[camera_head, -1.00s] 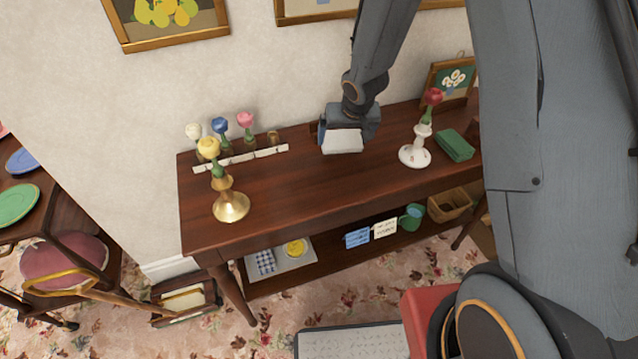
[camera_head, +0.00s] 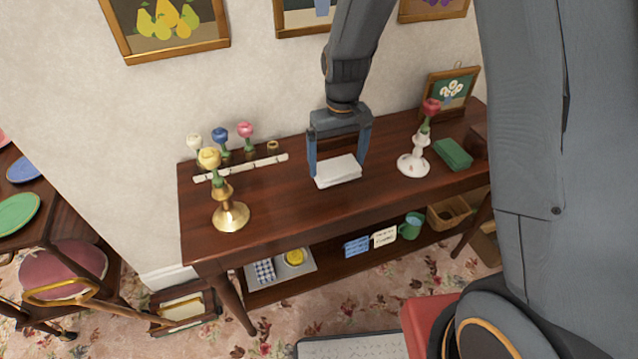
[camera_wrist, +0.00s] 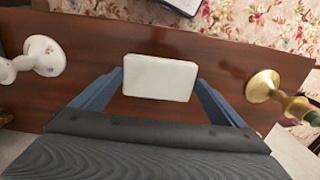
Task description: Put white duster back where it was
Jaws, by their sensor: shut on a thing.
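The white duster (camera_head: 338,172) is a flat white block at the middle of the dark wooden console table (camera_head: 280,205). My gripper (camera_head: 337,166) points down over the table, with its blue fingers on both sides of the duster, shut on it. In the wrist view the duster (camera_wrist: 160,78) lies between the two fingertips (camera_wrist: 161,82). I cannot tell whether its underside touches the tabletop or is slightly above it. A green block (camera_head: 453,154), much like the duster in shape, lies on the table to the right.
A brass candlestick with a yellow flower (camera_head: 230,214) stands left, a white candlestick with a red flower (camera_head: 413,162) right. Behind are a white strip (camera_head: 240,168) and several flowers in holders. A framed picture (camera_head: 449,97) leans at the back right. The front middle tabletop is clear.

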